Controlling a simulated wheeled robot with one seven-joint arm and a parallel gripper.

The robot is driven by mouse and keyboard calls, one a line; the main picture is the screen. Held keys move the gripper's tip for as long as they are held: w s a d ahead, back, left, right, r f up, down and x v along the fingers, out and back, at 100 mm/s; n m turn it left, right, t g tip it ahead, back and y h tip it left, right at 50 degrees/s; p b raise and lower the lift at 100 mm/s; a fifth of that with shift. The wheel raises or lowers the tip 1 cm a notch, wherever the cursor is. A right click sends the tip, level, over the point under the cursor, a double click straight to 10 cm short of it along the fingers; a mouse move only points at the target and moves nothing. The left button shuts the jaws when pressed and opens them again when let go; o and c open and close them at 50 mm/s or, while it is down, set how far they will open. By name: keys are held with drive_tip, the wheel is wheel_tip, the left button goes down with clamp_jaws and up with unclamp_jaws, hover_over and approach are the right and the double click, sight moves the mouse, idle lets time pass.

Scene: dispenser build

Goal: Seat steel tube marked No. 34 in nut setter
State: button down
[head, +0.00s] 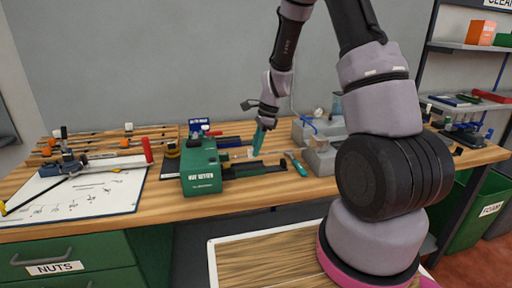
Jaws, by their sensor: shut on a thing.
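The green nut setter (200,178) stands on the wooden bench, with its name on the front. A dark rail (255,171) runs out from its right side. My gripper (264,123) is above the bench, just right of the green housing and over the rail's far side. It is shut on a slim teal piece (258,140) that hangs down, slightly tilted. I cannot read a No. 34 mark on it, nor tell whether it is the steel tube. Its lower end is close to the rail; I cannot tell whether they touch.
A white board with a blue-and-red fixture (72,164) lies at the left. A teal-handled tool (298,167) lies right of the rail. A blue sign (199,125) stands behind the setter.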

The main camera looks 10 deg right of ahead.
drive_tip(key=shift+f, duration=0.15)
drive_tip(key=shift+f, duration=0.75)
drive_tip(key=shift+f, duration=0.75)
idle(0.8)
drive_tip(key=shift+a, duration=0.15)
drive_tip(key=shift+a, duration=1.85)
drive_tip(key=shift+c, duration=1.5)
unclamp_jaws()
drive_tip(key=shift+r, duration=0.1)
drive_tip(key=shift+r, duration=3.4)
